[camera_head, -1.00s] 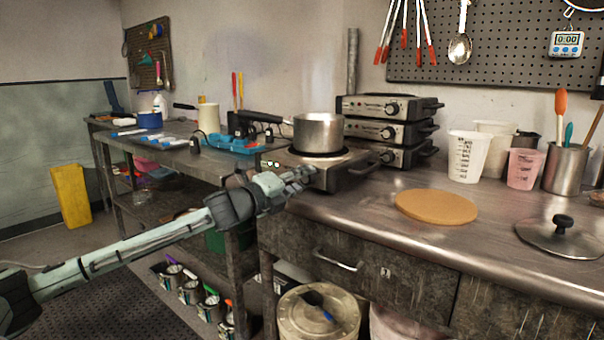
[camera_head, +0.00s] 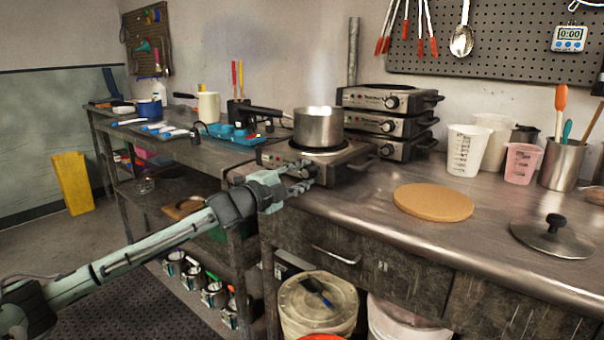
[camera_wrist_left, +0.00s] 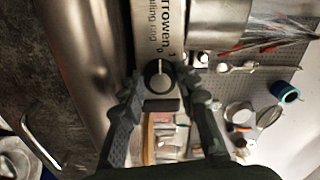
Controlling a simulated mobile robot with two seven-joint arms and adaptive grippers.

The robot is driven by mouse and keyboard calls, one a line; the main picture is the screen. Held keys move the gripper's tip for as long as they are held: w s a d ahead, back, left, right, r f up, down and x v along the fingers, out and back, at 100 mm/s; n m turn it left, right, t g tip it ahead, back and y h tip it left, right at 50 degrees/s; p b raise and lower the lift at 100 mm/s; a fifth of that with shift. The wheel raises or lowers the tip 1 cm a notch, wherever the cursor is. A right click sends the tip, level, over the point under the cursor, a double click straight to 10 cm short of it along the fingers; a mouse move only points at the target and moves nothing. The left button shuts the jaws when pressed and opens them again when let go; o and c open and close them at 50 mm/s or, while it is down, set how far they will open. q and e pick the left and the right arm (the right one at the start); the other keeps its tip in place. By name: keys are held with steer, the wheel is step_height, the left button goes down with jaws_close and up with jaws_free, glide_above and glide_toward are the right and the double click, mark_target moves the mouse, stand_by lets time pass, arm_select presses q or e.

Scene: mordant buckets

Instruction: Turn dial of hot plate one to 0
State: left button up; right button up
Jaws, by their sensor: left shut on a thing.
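Hot plate one (camera_head: 345,168) is a steel unit on the counter with a steel pot (camera_head: 319,130) on it. Its front panel also shows in the left wrist view (camera_wrist_left: 157,25), with printed lettering. The dark round dial (camera_wrist_left: 155,78) has a pale pointer line directed toward the lettering; the exact number it points at is too small to read. My left gripper (camera_head: 300,180) is at the front of the hot plate. In the wrist view its fingers (camera_wrist_left: 163,88) are on either side of the dial and shut on it. In the head view the gripper hides the dial. My right gripper is not in view.
Stacked hot plates (camera_head: 388,125) stand behind on the right. A cork-coloured round mat (camera_head: 433,202), a pot lid (camera_head: 552,236) and measuring cups (camera_head: 468,151) are on the counter. A drawer handle (camera_head: 336,256) and a lidded bucket (camera_head: 317,305) are below.

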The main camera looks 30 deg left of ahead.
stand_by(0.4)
arm_select(q)
steer(key=o, duration=1.2)
steer(key=shift+c, duration=0.2)
steer(key=shift+s+f, duration=0.1)
steer(key=shift+s+f, duration=0.1)
steer(key=shift+s, duration=0.35)
steer(key=s, duration=0.7)
steer(key=shift+a+r, duration=0.25)
steer(key=shift+a, duration=0.05)
